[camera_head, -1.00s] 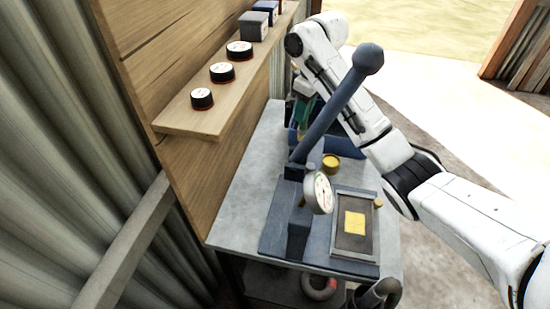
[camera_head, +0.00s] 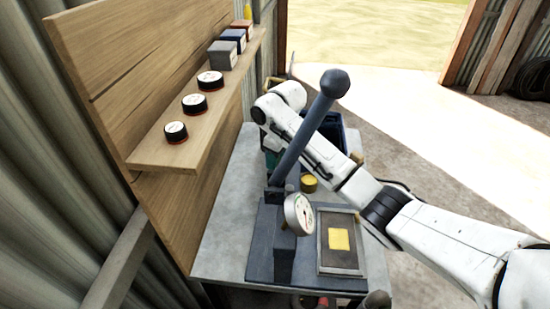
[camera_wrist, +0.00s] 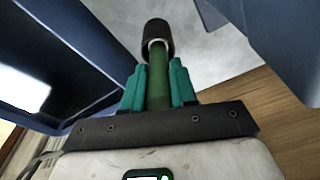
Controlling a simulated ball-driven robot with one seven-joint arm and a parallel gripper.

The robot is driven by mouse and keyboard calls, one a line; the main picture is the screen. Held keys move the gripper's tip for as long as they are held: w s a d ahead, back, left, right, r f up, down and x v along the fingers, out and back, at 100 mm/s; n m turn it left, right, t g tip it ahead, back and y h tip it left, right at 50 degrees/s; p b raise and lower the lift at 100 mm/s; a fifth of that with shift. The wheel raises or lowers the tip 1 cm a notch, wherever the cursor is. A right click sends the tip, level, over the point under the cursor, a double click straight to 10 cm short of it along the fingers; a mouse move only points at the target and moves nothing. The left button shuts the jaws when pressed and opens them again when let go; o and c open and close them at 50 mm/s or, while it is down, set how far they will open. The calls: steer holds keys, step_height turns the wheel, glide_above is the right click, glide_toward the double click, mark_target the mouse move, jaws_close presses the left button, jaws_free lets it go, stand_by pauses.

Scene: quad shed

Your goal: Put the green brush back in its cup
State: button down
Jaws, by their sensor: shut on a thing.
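In the wrist view the green brush (camera_wrist: 158,88) is upright in the picture, with a dark cylindrical end (camera_wrist: 158,38) beyond the fingertips. The teal fingers of my gripper (camera_wrist: 157,76) are shut on it from both sides. In the head view the gripper is mostly hidden behind my arm and the press lever, over the far part of the bench, with only a little teal showing. I cannot make out the brush there. I cannot pick out the brush's cup in either view.
A grey bench (camera_head: 222,235) carries a press with a long lever (camera_head: 305,135), a gauge (camera_head: 299,214), a framed plate (camera_head: 340,262) and a small yellow pot (camera_head: 309,183). A blue bin (camera_head: 334,128) stands at the far end. A wooden shelf (camera_head: 215,115) overhangs the left side.

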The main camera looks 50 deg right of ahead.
steer(key=c, duration=0.9)
jaws_free()
steer(key=shift+f, duration=0.1)
step_height(320, 180, up, 12)
steer(key=s+p, duration=0.1)
steer(key=shift+s+d, duration=0.25)
steer(key=shift+s, duration=0.1)
